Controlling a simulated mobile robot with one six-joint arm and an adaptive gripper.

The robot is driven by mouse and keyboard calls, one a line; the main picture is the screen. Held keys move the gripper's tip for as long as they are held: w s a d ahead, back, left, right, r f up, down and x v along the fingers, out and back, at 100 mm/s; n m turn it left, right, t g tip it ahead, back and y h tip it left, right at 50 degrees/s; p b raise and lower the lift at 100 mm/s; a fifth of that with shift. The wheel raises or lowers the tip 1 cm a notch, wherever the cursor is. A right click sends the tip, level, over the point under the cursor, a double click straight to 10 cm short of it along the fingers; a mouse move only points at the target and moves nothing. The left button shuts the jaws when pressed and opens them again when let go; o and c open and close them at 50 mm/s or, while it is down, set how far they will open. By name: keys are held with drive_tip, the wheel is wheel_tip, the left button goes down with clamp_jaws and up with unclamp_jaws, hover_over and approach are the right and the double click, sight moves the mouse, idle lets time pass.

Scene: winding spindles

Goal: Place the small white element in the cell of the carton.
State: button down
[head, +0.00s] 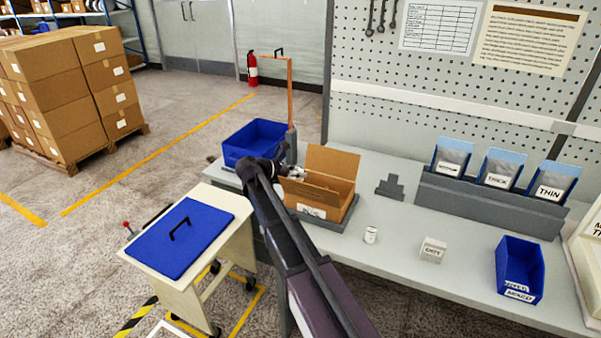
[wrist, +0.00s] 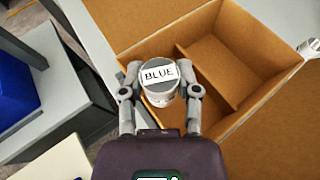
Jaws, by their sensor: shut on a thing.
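My gripper (wrist: 161,92) is shut on a small white cylindrical element (wrist: 162,98) with a grey top and a label reading BLUE. One finger presses on each side of it. The open brown carton (wrist: 262,32) is under and beyond it in the wrist view, with a cardboard divider (wrist: 207,75) between cells. The element appears over the near-left cell; its lower end is hidden, so I cannot tell whether it touches the floor. In the head view my gripper (head: 297,174) is at the left side of the carton (head: 340,163), and the element is hard to make out.
A similar white cylinder (head: 370,235) and a small white labelled box (head: 433,250) stand on the grey bench (head: 400,270). A blue bin (head: 258,138) is behind the carton, and another blue bin (head: 519,270) is at right. The carton's raised flap (head: 332,161) stands at the back.

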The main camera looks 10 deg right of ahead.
drive_tip(key=shift+f+b, duration=0.35)
drive_tip(key=shift+f, duration=0.1)
drive_tip(key=shift+c, duration=1.6)
unclamp_jaws()
drive_tip(key=shift+r, duration=0.2)
drive_tip(key=shift+r+p, duration=0.65)
drive_tip(key=shift+p, duration=0.15)
drive_tip(key=p+v, duration=0.4)
drive_tip(key=v, duration=0.8)
drive_tip(key=shift+f, duration=0.15)
